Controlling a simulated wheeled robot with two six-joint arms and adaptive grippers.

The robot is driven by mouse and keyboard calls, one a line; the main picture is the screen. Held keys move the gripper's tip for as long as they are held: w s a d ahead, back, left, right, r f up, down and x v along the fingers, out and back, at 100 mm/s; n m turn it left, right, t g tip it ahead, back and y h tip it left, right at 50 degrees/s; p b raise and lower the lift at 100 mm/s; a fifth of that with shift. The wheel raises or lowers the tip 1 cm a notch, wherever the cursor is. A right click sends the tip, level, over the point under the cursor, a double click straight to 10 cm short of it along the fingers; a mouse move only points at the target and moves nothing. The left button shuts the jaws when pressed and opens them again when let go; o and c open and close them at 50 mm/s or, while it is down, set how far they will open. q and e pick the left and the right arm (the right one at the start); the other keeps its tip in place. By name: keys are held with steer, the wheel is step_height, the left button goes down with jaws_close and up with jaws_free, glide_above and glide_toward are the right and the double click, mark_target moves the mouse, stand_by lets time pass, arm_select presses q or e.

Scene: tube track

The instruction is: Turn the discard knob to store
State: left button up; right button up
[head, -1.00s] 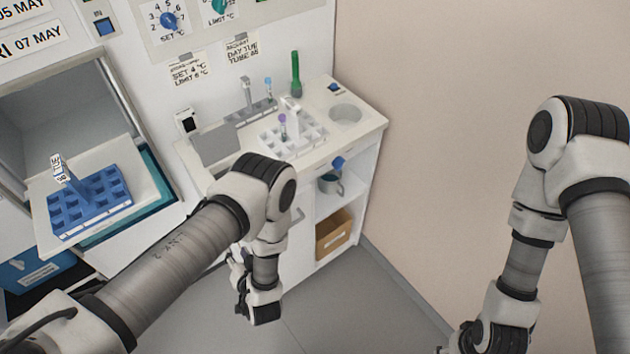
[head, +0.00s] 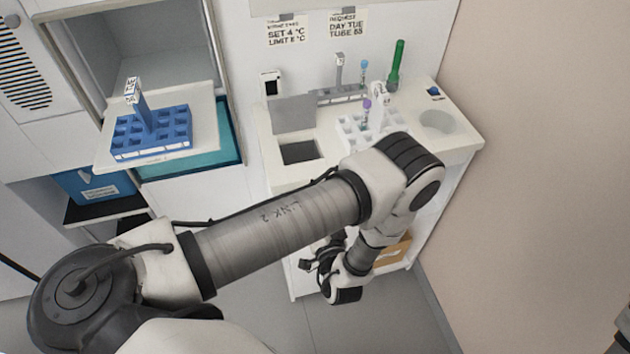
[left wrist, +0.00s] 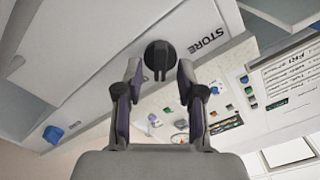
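In the left wrist view a round black knob (left wrist: 159,55) with a raised bar sits on a pale panel. The word STORE is printed just right of it. My left gripper's fingers (left wrist: 159,78) are open, one on each side of the knob's lower part; I cannot tell whether they touch it. In the head view my left gripper (head: 325,266) hangs low in front of the counter unit, partly behind my own arm. The knob cannot be made out in the head view. My right gripper is not in view.
A white counter (head: 455,150) holds a white tube rack (head: 352,126), a green tube (head: 396,66), a round opening (head: 437,121) and a square opening with a raised grey lid (head: 295,113). A blue rack (head: 125,143) stands on a shelf at the left. A plain wall is at the right.

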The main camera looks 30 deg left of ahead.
arm_select(q)
steer(key=shift+w+a+r, duration=0.1)
steer(key=shift+w+a, duration=0.05)
steer(key=shift+w, duration=0.15)
steer(key=shift+a, duration=0.1)
jaws_close()
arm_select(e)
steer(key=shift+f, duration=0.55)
arm_select(q)
steer(key=shift+n, duration=0.4)
steer(key=shift+s+a+n+p, duration=0.15)
steer(key=shift+n+p, duration=0.15)
steer(key=shift+n, duration=3.45)
steer(key=shift+s+a+n+p, duration=0.15)
steer(key=shift+n+p, duration=0.1)
steer(key=shift+n, duration=3.5)
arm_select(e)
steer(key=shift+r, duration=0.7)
arm_select(q)
steer(key=shift+d, duration=0.1)
